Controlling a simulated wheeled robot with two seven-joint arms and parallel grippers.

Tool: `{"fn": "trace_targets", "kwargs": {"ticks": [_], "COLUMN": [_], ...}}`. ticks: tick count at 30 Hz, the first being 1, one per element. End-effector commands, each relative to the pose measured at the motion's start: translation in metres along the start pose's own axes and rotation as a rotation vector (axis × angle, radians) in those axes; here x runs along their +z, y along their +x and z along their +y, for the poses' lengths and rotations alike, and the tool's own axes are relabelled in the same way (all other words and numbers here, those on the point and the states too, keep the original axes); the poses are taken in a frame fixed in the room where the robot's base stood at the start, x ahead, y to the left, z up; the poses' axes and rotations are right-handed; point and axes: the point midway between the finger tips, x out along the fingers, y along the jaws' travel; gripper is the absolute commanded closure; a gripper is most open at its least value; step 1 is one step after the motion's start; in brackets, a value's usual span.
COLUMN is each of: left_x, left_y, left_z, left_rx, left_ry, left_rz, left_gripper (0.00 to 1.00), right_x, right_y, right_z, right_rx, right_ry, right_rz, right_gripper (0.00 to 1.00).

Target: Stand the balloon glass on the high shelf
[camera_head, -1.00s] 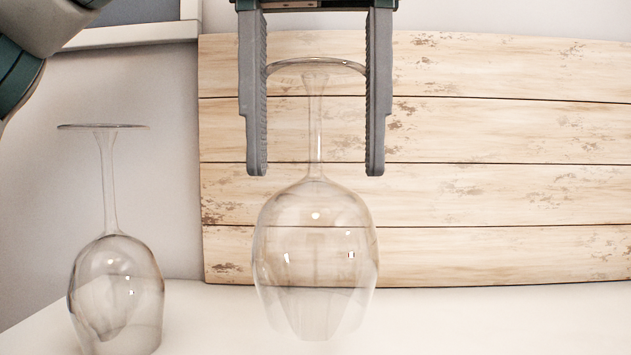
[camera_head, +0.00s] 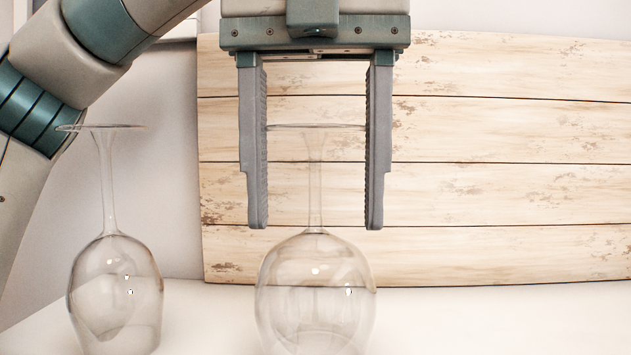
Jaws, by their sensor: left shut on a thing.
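The balloon glass (camera_head: 315,275), clear and with a wide round bowl, hangs upside down in my left gripper (camera_head: 316,222). The gripper points down, and its two grey fingers are shut on opposite edges of the glass's foot, with the stem between them. The glass looks upright in line, bowl down. Its rim is at or below the bottom edge of the picture, so I cannot tell whether it touches the white surface (camera_head: 500,325). I cannot tell whether that surface is the high shelf. My right gripper is not in view.
A second clear stemmed glass (camera_head: 115,290) stands upside down to the left, a little apart from the held one. A pale weathered plank board (camera_head: 510,160) stands behind. The white surface to the right is clear.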

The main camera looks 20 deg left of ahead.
Motion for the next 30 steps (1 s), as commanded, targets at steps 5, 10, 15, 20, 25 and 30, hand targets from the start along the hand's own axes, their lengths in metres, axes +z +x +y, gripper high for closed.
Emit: {"fn": "trace_targets", "kwargs": {"ticks": [5, 10, 15, 20, 25, 30], "left_x": [-0.0002, -0.0002, -0.0001, -0.0002, -0.0002, -0.0003], "left_y": [-0.0003, 0.0026, 0.0029, 0.0029, 0.0016, -0.0027], "left_z": [0.0, 0.0, 0.0, 0.0, -0.0001, -0.0002], "left_rx": [-0.001, 0.0, 0.0, 0.0, 0.0, 0.001], "left_ry": [0.0, 0.0, 0.0, 0.0, 0.0, 0.0], "left_rz": [0.0, 0.0, 0.0, 0.0, 0.0, 0.0], "left_gripper": [0.69, 0.69, 0.22, 0.22, 0.22, 0.22], "right_x": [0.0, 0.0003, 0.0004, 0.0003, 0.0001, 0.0], "right_y": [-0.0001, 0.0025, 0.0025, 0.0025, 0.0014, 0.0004], "right_z": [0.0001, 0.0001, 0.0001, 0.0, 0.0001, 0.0], "right_rx": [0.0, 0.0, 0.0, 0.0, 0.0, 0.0], "right_ry": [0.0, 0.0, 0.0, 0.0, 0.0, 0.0], "right_rz": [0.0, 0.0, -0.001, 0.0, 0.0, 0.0], "right_gripper": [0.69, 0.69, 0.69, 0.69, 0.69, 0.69]}}
